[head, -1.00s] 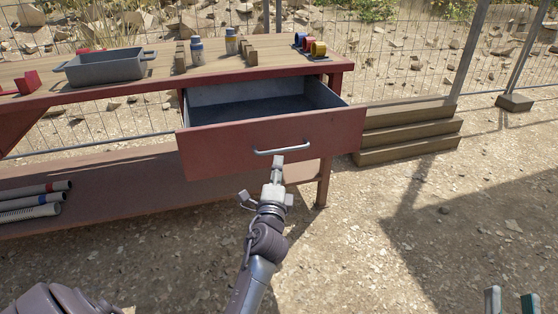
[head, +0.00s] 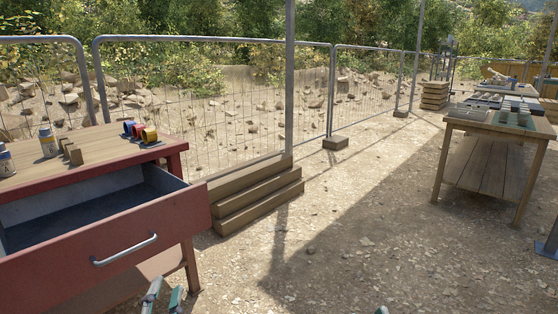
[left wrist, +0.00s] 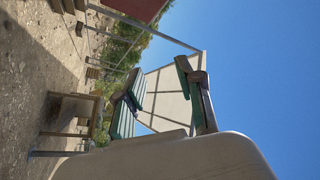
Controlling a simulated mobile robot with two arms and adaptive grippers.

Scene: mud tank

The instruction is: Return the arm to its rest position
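My left gripper (head: 164,297) shows at the bottom edge of the head view, with two teal-tipped fingers apart. It is below and right of the open drawer (head: 110,244) and its handle (head: 125,249), not touching them. In the left wrist view the left gripper's (left wrist: 160,95) two green-and-dark fingers stand well apart with nothing between them. Only a small greenish tip shows at the bottom edge right of centre in the head view; it may be my right gripper (head: 381,310), and its opening is hidden.
The red workbench (head: 105,170) holds bottles, wooden blocks and coloured rolls. Wooden steps (head: 255,195) stand beside it, with a mesh fence behind. A wooden table (head: 492,127) with trays stands at right. The gravel between is clear.

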